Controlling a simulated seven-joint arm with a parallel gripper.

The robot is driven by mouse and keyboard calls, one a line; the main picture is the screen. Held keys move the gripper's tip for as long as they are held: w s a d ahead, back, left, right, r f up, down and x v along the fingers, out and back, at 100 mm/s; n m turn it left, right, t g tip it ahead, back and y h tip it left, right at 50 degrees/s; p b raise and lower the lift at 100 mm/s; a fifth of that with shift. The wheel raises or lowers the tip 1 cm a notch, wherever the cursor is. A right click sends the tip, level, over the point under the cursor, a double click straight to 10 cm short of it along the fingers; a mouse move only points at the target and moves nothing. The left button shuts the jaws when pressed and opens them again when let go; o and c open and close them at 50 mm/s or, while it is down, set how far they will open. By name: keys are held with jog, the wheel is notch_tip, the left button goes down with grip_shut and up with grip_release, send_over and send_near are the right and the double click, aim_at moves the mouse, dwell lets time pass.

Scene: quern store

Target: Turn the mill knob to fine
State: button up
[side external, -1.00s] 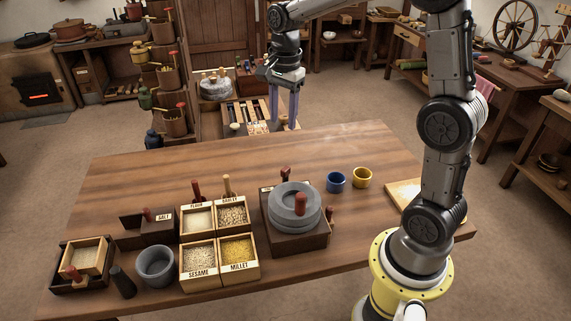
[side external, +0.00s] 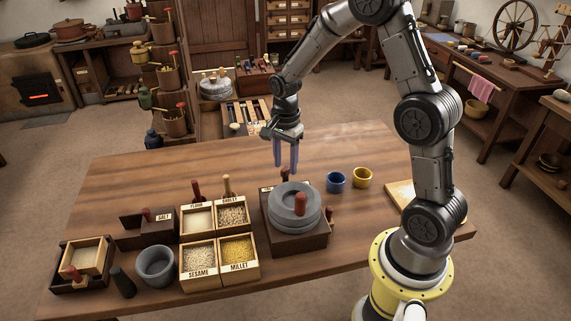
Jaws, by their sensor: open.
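The mill (side external: 283,237) is a dark wooden box with round grey stones (side external: 292,222) on top, right of the table's middle.
Left of the mill are bins of grain labelled sesame (side external: 199,259) and millet (side external: 237,249), with scoops behind. A grey mortar (side external: 155,267) is farther left. Blue (side external: 336,181) and yellow (side external: 362,177) cups stand close to the mill's right. The table's back left is clear.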

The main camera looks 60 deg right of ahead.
jog(key=shift+f, duration=0.5)
grip_shut()
